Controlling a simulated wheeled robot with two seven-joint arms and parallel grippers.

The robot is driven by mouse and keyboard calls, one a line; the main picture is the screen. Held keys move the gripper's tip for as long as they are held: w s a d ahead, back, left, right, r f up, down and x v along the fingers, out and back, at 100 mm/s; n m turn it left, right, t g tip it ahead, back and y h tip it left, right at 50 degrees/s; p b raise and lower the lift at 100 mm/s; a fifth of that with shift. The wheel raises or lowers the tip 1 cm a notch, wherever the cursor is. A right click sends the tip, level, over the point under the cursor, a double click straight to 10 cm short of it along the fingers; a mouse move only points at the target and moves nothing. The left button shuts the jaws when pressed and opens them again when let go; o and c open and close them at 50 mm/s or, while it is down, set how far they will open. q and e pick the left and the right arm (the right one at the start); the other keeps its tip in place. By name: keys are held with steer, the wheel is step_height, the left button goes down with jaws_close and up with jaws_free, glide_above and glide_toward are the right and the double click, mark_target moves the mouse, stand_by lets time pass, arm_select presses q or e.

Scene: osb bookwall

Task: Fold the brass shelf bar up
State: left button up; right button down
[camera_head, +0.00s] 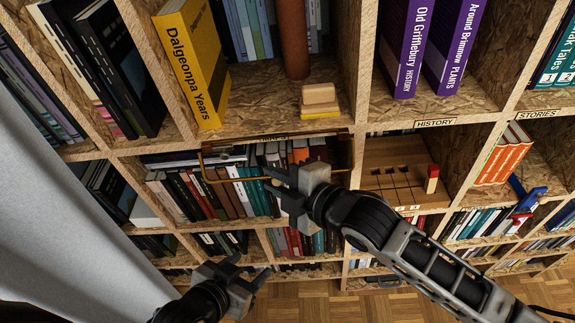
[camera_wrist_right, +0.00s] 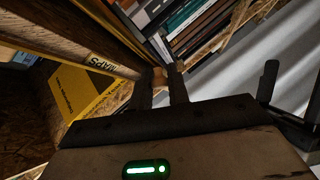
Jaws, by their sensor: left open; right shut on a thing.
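The brass shelf bar (camera_head: 226,182) is a thin rectangular frame at the MAPS compartment. Its long lower run hangs in front of the row of books, below the shelf edge. My right gripper (camera_head: 270,180) is at the middle of this lower run and is shut on it. In the right wrist view the fingertips (camera_wrist_right: 168,80) are close together at the bar (camera_wrist_right: 112,33); the exact contact is dark. My left gripper (camera_head: 250,268) is open and empty, lower down in front of the lower shelves, apart from the bar.
A yellow book (camera_head: 196,65) and a wooden block on a yellow one (camera_head: 318,96) stand on the shelf above. A wooden box (camera_head: 395,165) with a red-ended block stands in the compartment to the right. A grey curtain (camera_head: 60,210) hangs at the left.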

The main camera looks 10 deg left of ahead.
steer(key=c, duration=1.5)
jaws_free()
steer(key=shift+o, duration=0.2)
steer(key=b+v, duration=0.1)
steer(key=v, duration=1.5)
steer(key=shift+a, duration=0.1)
